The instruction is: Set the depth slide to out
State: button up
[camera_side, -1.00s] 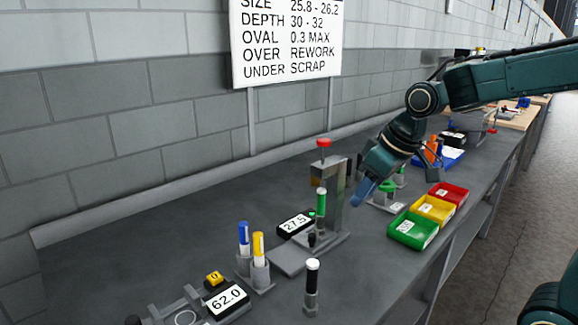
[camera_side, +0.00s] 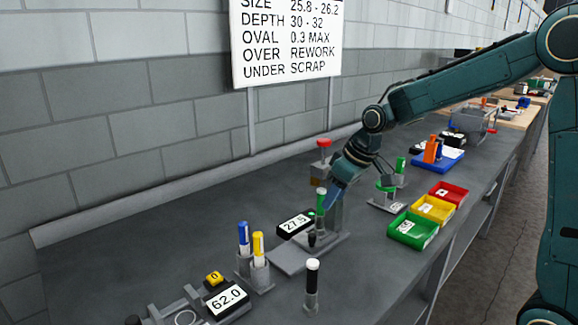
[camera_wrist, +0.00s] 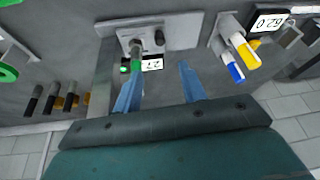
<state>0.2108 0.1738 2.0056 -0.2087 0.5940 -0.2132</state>
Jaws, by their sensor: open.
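The green-topped cylinder (camera_wrist: 136,55) and black knob (camera_wrist: 159,38) lie beyond the fingertips.
A display reading 62.0 (camera_side: 226,300) and blue and yellow markers (camera_side: 251,240) in holders stand at left. Green (camera_side: 412,231), yellow (camera_side: 434,209) and red (camera_side: 449,193) bins line the right edge.

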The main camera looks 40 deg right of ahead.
aim_at(313, 235)
jog(key=x, duration=1.3)
jog(key=shift+f, duration=0.1)
grip_shut()
